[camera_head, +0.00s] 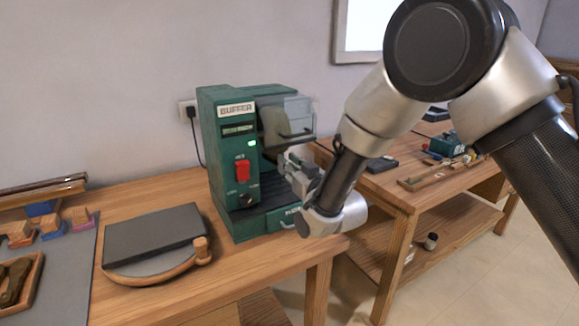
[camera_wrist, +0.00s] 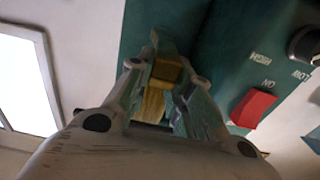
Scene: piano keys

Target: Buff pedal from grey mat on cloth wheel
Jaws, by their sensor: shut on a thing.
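The green buffing machine (camera_head: 230,150) stands on the wooden bench, its small green light lit. A tan round shape behind its clear shield, apparently the cloth wheel (camera_head: 273,127), is partly hidden. My gripper (camera_head: 290,160) is at the machine's open right side, just below the shield. In the wrist view my gripper (camera_wrist: 160,62) is shut on a brass-yellow piece, apparently the pedal (camera_wrist: 154,103). Whether the pedal touches the wheel cannot be told; the wheel does not show clearly in the wrist view. The grey mat (camera_head: 72,285) lies at the left of the bench.
The machine's red switch (camera_head: 243,170) also shows in the wrist view (camera_wrist: 253,108). Coloured blocks and a wooden tray (camera_head: 36,272) are at the far left. A second bench (camera_head: 398,190) stands at right.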

